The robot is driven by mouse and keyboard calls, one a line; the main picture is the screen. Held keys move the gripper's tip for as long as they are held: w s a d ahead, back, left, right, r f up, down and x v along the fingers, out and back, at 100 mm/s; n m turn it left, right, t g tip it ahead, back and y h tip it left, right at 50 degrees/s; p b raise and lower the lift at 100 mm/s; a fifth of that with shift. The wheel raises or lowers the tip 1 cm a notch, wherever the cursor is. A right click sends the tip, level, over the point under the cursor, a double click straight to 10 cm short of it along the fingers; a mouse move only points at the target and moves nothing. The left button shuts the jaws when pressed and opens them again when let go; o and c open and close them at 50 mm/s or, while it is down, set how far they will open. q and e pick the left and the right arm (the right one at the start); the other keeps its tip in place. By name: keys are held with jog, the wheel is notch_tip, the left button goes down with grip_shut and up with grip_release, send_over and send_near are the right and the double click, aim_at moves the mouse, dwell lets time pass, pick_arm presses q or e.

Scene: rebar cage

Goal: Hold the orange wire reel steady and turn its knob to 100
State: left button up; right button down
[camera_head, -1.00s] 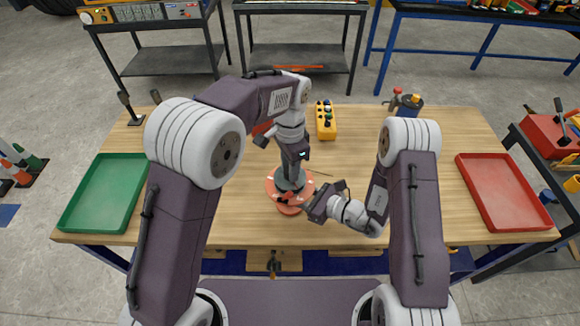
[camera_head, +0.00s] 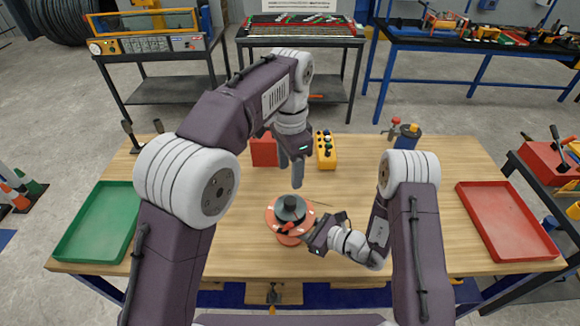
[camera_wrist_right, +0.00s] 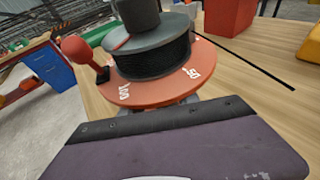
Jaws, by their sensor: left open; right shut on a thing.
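The orange wire reel (camera_head: 273,222) stands upright on the wooden table, with a black coil and a dark grey knob (camera_head: 290,203) on top. My left gripper (camera_head: 291,177) is open and empty, above and just behind the knob, apart from it. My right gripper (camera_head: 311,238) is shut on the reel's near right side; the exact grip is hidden.
A red ball-ended lever (camera_wrist_right: 76,50) shows at the reel's left in the right wrist view. Behind are a red block (camera_head: 264,151) and a yellow button box (camera_head: 326,151). A green tray (camera_head: 98,258) and a red tray (camera_head: 510,258) lie at the sides.

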pick_arm(q)
jog(key=shift+r, duration=0.4)
pick_arm(e)
jog(key=c, duration=0.8)
grip_release()
jog(key=shift+c, duration=0.2)
